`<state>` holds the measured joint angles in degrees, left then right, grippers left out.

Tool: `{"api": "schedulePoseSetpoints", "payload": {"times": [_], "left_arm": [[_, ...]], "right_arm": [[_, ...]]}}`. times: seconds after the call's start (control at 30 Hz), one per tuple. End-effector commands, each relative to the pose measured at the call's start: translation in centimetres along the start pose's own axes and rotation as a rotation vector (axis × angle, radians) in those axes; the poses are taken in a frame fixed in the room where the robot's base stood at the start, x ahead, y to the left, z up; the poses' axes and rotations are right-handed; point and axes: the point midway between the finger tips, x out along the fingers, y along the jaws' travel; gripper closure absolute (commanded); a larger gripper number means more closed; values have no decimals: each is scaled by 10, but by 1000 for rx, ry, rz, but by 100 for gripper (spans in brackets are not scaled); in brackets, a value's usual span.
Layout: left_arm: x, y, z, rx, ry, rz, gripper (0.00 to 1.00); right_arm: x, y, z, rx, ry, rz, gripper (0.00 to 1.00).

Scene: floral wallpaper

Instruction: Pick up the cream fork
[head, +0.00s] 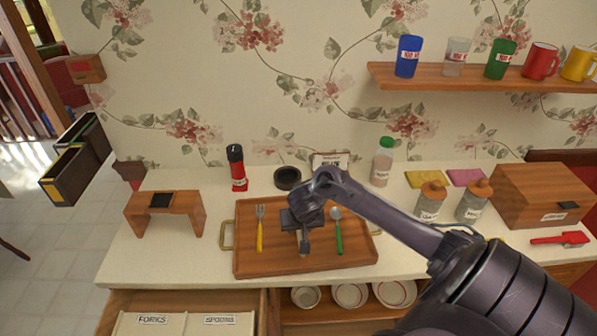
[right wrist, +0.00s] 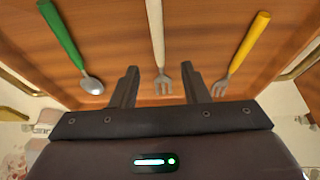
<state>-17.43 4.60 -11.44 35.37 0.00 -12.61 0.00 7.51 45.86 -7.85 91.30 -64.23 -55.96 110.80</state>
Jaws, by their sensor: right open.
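The cream fork (right wrist: 158,38) lies on the wooden tray (head: 250,268). In the right wrist view its tines lie between the two fingers, with gaps on both sides. My right gripper (head: 304,242) is open and empty above the middle of the tray. In the head view it hides the cream fork. The wrist view also shows the right gripper's fingers (right wrist: 162,78) spread either side of the fork. My left gripper is not in view.
A yellow-handled fork (head: 260,230) and a green-handled spoon (head: 338,232) flank the cream fork on the tray. A small wooden stand (head: 165,205) is left, and a wooden box (head: 535,197) right. Below are a forks-and-spoons drawer (head: 185,322) and bowls (head: 350,294).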

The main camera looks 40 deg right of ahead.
Motion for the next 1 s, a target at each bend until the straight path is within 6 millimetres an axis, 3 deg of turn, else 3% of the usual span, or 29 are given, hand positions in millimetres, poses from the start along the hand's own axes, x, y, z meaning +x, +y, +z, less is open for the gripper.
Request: {"api": "schedulePoseSetpoints", "payload": {"times": [0.13,0.3,0.53,0.87,1.0], "left_arm": [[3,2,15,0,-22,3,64],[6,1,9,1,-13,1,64],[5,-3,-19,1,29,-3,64],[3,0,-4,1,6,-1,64],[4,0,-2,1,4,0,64]], "right_arm": [[24,5,-1,1,0,4,59],[42,4,-1,1,0,1,59],[43,3,-1,0,1,0,59],[44,3,0,1,0,1,59],[45,3,0,0,0,1,73]]}}
